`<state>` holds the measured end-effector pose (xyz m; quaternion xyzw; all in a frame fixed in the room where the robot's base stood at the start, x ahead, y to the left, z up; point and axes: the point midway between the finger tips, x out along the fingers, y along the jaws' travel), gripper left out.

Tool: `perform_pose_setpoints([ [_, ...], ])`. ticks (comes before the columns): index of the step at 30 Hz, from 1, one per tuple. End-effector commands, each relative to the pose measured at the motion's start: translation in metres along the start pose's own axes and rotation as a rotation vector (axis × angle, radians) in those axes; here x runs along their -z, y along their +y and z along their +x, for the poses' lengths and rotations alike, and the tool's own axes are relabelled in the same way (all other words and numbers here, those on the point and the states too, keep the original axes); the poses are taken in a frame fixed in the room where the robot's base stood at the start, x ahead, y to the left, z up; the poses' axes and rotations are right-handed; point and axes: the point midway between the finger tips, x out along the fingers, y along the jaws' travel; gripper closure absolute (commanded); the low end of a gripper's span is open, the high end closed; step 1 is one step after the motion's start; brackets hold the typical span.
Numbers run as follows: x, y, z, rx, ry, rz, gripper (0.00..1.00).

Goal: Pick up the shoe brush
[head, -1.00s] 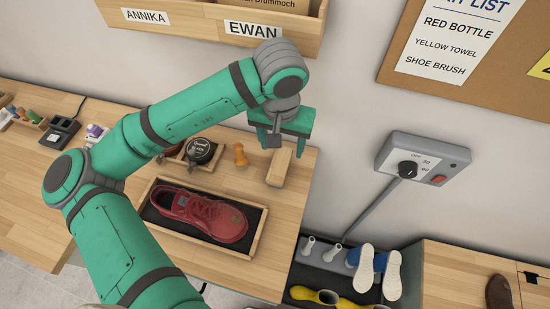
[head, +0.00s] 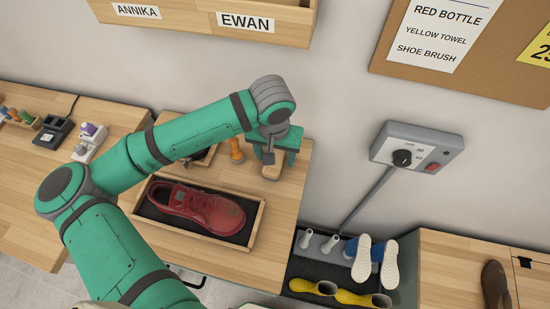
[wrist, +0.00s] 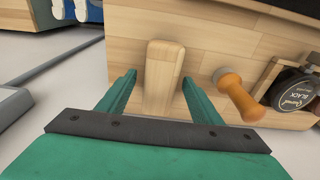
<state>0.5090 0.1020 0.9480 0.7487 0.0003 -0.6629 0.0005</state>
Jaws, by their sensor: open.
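The shoe brush, a pale wooden block, shows in the wrist view (wrist: 163,62) standing out from the wooden bench top. In the head view the brush (head: 272,173) is at the right rear of the bench, partly hidden by my gripper (head: 273,152). My gripper is open, with its green fingers on either side of the brush in the wrist view (wrist: 160,84). I cannot tell whether either finger touches it.
An orange-brown wooden knobbed tool (head: 237,150) stands just left of the brush. A black polish tin (wrist: 293,90) is beyond it. A red shoe (head: 197,208) lies in a tray in front. The wall (head: 335,110) is close behind.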

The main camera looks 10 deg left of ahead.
Motion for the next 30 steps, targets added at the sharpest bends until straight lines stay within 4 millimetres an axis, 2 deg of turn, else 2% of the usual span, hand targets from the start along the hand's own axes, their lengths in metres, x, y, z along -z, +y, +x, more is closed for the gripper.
perform_pose_setpoints([
  [2,0.000,0.000,0.000,0.000,0.000,0.000,0.41],
  [8,0.000,0.000,0.000,0.000,0.000,-0.001,0.86],
  [17,-0.001,-0.005,-0.001,0.001,0.000,-0.009,0.87],
  [22,0.000,-0.004,-0.009,0.000,0.000,-0.008,0.87],
  [27,0.004,-0.001,-0.034,-0.001,0.002,-0.001,0.87],
  [30,-0.011,-0.010,-0.056,0.000,0.003,-0.002,0.87],
])
